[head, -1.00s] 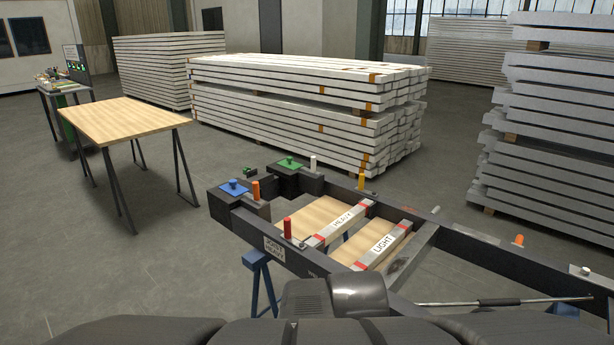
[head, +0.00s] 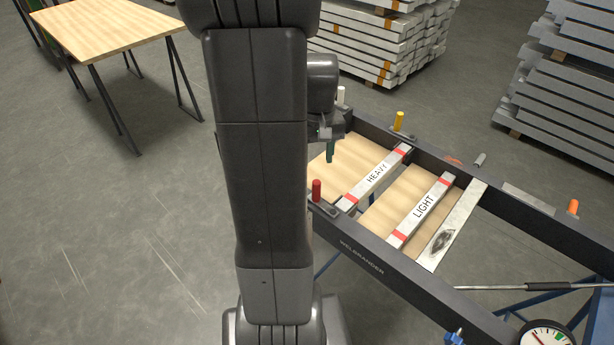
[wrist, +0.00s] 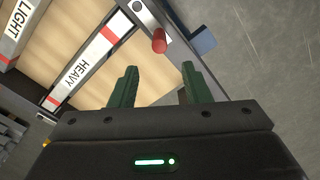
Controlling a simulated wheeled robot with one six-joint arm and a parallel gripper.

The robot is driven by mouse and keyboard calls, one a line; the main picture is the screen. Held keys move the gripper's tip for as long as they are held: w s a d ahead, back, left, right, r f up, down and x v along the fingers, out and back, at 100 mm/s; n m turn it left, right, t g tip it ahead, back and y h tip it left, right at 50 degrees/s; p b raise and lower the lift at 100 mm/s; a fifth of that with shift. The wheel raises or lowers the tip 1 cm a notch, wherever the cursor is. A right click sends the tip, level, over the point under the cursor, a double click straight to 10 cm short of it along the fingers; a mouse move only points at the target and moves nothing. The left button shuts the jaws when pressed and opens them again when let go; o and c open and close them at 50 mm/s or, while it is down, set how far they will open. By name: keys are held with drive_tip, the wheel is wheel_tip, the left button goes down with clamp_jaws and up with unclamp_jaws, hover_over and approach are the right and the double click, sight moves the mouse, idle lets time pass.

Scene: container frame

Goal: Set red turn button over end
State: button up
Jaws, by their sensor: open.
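The red turn button, a red peg (head: 316,190) on a small dark plate, sits on the near frame rail by the red-banded near end of the HEAVY bar (head: 376,178). In the wrist view the red peg (wrist: 159,42) stands just beyond and between my fingertips, with its grey plate lying along the rail beside the bar (wrist: 88,68) end. I cannot tell whether the plate overlaps that end. My gripper (head: 331,148) has green fingers and hangs above the wooden panel. In the wrist view my gripper (wrist: 160,70) is open and empty.
The LIGHT bar (head: 424,208) lies parallel to the HEAVY bar. A yellow peg (head: 398,120), a white peg (head: 340,95) and an orange peg (head: 573,207) stand on the dark frame (head: 370,258). A wooden table (head: 110,30) is at upper left. My arm hides the frame's left end.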

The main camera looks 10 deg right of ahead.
sight(317, 192)
wheel_tip(317, 192, down, 13)
drive_tip(key=shift+s, duration=0.15)
drive_tip(key=shift+c, duration=0.2)
clamp_jaws()
